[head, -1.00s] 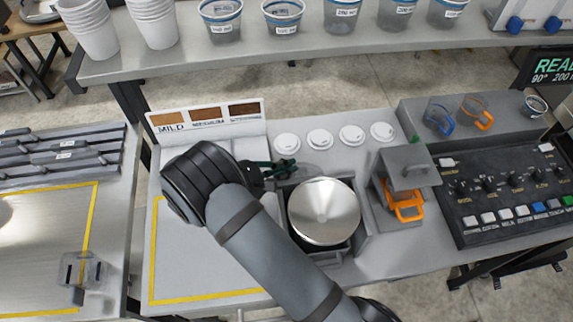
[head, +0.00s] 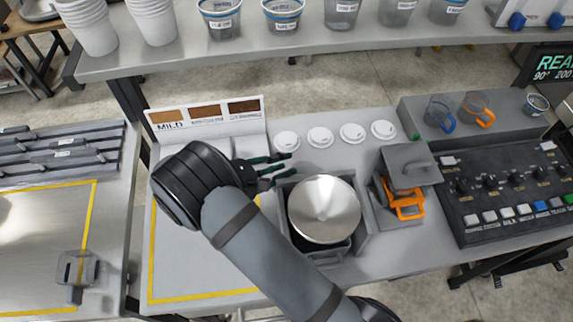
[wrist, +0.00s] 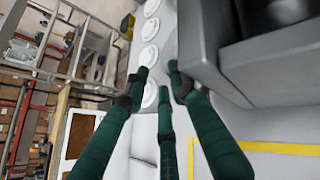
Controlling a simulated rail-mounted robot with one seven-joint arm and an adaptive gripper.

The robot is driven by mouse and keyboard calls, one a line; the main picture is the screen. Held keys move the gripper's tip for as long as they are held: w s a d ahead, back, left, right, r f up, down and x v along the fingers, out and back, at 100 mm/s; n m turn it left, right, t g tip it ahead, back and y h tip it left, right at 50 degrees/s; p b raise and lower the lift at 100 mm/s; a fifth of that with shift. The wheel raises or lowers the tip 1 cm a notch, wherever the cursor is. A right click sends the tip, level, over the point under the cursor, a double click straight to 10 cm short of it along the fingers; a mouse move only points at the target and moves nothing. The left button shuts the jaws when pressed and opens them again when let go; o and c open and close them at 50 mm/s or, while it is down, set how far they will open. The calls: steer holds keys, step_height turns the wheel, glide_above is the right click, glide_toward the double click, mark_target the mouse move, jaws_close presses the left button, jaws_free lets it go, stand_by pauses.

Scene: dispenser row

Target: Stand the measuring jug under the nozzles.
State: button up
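A small clear jug-like vessel with a grey handle (head: 78,272) stands at the lower left, inside a yellow-lined area. It is probably the measuring jug. My gripper (head: 279,171) is far to its right, above the middle counter, between the white lids and the round metal bowl. Its dark green fingers are spread with nothing between them; they also show in the wrist view (wrist: 158,85). No nozzles can be made out for certain. Grey bars with labels (head: 62,153) lie behind the vessel.
A metal bowl (head: 324,208) sits in a grey housing close to my gripper. White lids (head: 320,137) lie behind it. A grey device (head: 410,166) with an orange-handled cup and a control panel (head: 508,185) stand right. The yellow-lined counter area (head: 178,250) is largely clear.

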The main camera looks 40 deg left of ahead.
steer(key=shift+o, duration=0.3)
steer(key=b+v, duration=0.2)
steer(key=v, duration=0.7)
steer(key=shift+s+b, duration=0.25)
steer(key=shift+b, duration=0.1)
steer(key=shift+o, duration=1.4)
steer(key=shift+s+r, duration=0.3)
steer(key=shift+r, duration=0.05)
